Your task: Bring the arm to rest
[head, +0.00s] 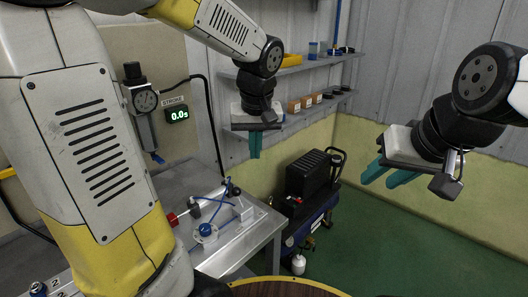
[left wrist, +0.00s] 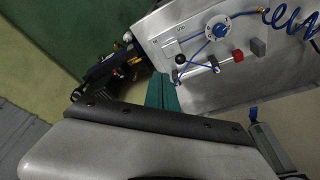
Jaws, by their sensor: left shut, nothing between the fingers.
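My left gripper (head: 255,156) hangs in the upper middle of the head view, pointing down with its teal fingers together and nothing between them. It is in the air, in front of the wall shelves and beyond the metal workbench (head: 262,232). In the left wrist view the teal fingers (left wrist: 162,92) are also closed, over the edge of the bench. My right gripper (head: 376,184) is raised at the right of the head view. Its two teal fingers stand apart, with nothing visible between them.
The bench carries a blue-knobbed valve (head: 206,231), blue tubing and a red block (head: 172,219). A black compressor (head: 309,174) stands on the floor behind it. Green floor (head: 400,240) is clear at right.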

